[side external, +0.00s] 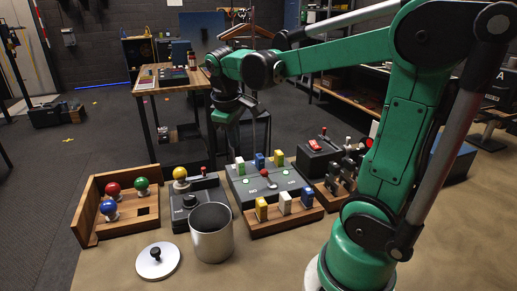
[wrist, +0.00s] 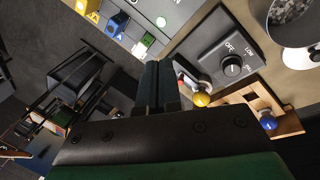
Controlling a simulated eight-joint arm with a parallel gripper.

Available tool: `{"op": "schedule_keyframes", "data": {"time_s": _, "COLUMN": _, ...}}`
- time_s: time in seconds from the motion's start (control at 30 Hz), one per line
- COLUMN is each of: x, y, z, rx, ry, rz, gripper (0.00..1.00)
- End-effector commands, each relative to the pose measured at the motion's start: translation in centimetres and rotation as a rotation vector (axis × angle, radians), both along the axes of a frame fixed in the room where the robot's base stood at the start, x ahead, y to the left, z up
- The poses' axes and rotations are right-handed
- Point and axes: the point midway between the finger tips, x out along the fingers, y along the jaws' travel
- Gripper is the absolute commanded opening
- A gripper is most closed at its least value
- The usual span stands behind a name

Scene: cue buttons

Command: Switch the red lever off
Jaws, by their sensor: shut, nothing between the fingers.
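A small red-tipped lever (side external: 204,170) stands on the grey control box (side external: 200,184), behind its black dial (side external: 190,201). In the wrist view the grey box with its dial (wrist: 232,66) shows right of my gripper (wrist: 161,70), and a red part (wrist: 181,76) shows beside the fingers, partly hidden. A second dark box (side external: 318,158) at the back right carries a red piece (side external: 316,145) and a short red-topped stick; I cannot tell which lever is meant. My gripper (side external: 240,112) is shut and empty, raised above the boxes and apart from them.
A metal cup (side external: 211,232) and a round lid (side external: 157,261) stand at the front. A wooden tray (side external: 128,222) with coloured balls is at the left. A panel with coloured blocks (side external: 262,183) and a wooden block rack (side external: 284,217) fill the middle.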

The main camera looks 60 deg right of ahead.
Motion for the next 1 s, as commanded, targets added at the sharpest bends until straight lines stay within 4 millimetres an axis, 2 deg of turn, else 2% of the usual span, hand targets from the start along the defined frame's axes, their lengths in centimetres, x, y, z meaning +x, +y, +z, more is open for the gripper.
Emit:
{"op": "schedule_keyframes", "data": {"time_s": 0.47, "x": 0.1, "y": -0.3, "z": -0.5, "rx": 0.0, "ry": 0.005, "rz": -0.001, "gripper": 0.0}}
{"op": "schedule_keyframes", "data": {"time_s": 0.57, "x": 0.1, "y": -0.6, "z": -1.5, "rx": 0.0, "ry": 0.005, "rz": -0.002, "gripper": 0.0}}
{"op": "schedule_keyframes", "data": {"time_s": 1.0, "x": 0.5, "y": -2.5, "z": -8.0, "rx": 0.0, "ry": 0.004, "rz": -0.002, "gripper": 0.0}}
